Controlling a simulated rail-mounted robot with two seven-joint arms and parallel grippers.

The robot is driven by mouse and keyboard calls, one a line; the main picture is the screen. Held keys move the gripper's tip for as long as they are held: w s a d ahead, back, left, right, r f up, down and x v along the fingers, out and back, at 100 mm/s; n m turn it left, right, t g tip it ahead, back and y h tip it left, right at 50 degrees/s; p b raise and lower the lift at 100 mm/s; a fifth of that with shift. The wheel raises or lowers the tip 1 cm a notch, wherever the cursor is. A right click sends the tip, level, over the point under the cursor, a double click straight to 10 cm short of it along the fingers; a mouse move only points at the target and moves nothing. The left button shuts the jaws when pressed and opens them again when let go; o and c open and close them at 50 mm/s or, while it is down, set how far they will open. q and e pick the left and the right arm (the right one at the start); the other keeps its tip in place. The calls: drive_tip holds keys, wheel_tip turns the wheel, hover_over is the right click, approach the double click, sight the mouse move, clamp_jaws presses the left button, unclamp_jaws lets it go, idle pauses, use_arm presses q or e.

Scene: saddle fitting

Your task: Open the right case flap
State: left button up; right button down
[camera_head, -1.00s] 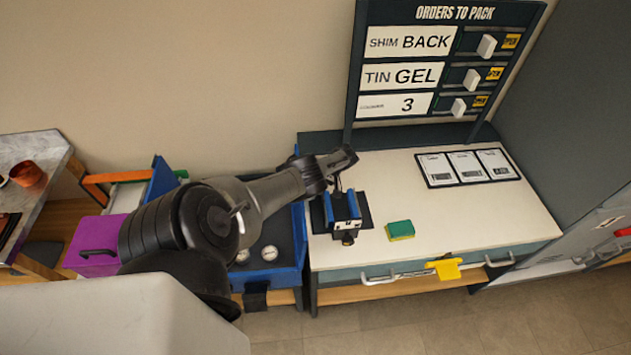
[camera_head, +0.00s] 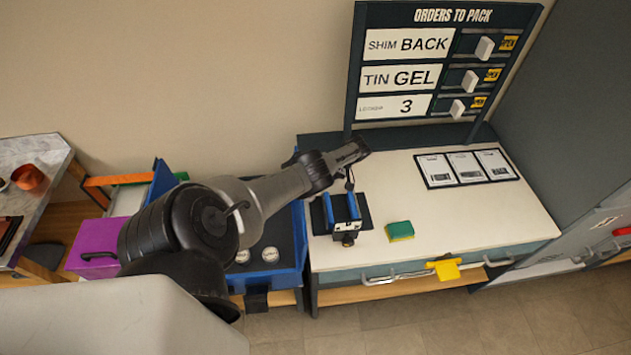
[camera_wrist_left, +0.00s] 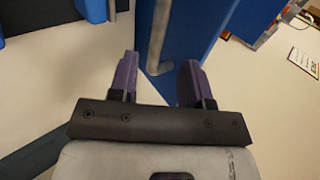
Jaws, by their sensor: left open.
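A small case (camera_head: 346,226) with two blue flaps stands on a dark mat on the white table. Its right flap (camera_head: 353,206) is the blue strip on the right and looks upright. My left gripper (camera_head: 349,184) is just above the case, by that flap. In the left wrist view my left gripper (camera_wrist_left: 157,80) is open, its two purple-grey fingers apart. A blue panel (camera_wrist_left: 195,40) with a bent grey handle (camera_wrist_left: 158,40) shows between and beyond the fingertips; I cannot tell whether they touch. My right gripper is not in view.
A green and yellow sponge (camera_head: 400,230) lies right of the case. Three cards (camera_head: 467,168) lie at the back right under an order board (camera_head: 432,75). A blue tray (camera_head: 290,275) with round white-topped items is at the left.

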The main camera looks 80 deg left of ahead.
use_arm(q)
drive_tip(key=v, duration=0.7)
idle(0.7)
